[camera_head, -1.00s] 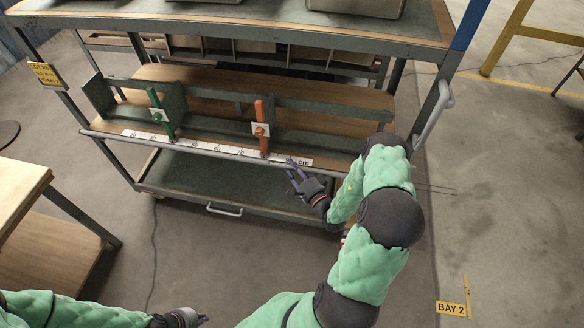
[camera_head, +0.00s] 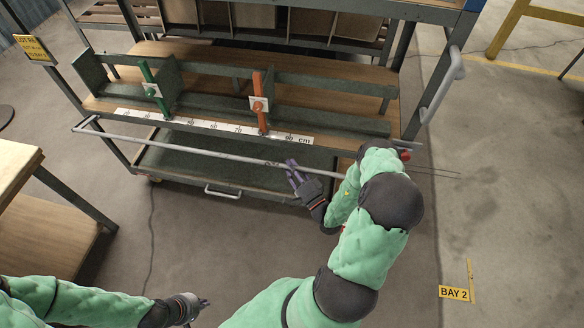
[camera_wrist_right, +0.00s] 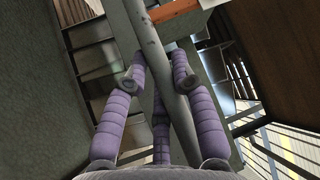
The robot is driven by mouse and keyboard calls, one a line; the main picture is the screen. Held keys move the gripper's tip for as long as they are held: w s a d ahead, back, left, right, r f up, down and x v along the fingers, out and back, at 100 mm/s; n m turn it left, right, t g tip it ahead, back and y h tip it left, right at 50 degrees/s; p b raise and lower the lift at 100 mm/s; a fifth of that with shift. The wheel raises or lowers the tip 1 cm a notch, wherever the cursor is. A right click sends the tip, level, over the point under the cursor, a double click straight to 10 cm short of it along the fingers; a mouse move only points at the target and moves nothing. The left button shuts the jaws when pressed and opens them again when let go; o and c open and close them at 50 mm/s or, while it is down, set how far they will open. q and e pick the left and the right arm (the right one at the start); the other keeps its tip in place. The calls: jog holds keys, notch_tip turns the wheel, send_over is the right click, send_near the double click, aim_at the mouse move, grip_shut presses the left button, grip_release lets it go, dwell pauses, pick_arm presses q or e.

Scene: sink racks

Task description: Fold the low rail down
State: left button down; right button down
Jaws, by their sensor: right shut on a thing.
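The low rail (camera_head: 196,149) is a thin grey bar across the front of the rack. It stands out from the shelf edge, a little below the white ruler strip. My right gripper (camera_head: 293,168) is shut on the rail near its right part. In the right wrist view the purple fingers (camera_wrist_right: 158,85) close around the grey rail (camera_wrist_right: 152,45). The rail's right end is partly hidden by my right arm. My left gripper (camera_head: 200,302) is at the bottom of the head view, away from the rack; whether its fingers are open is unclear.
The shelf holds a green lever (camera_head: 152,88), an orange lever (camera_head: 260,103) and a ruler strip (camera_head: 210,127). A lower shelf (camera_head: 190,168) with a handle (camera_head: 222,192) lies beneath. A wooden table (camera_head: 12,165) stands at left. The floor in front is clear.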

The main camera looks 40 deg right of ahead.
jog(key=shift+d+f+n+t+b, duration=0.15)
jog(key=shift+n+t+b, duration=0.15)
jog(key=shift+n+b, duration=0.1)
jog(key=c, duration=1)
grip_release()
jog(key=shift+w, duration=0.1)
jog(key=shift+f, duration=0.1)
jog(key=shift+s+a+f, duration=0.2)
jog(key=shift+s+f, duration=0.05)
jog(key=shift+s, duration=0.25)
jog(key=d+v, duration=0.1)
jog(key=v, duration=1)
jog(key=shift+a, duration=0.3)
jog(key=shift+r, duration=0.15)
jog(key=shift+c, duration=0.3)
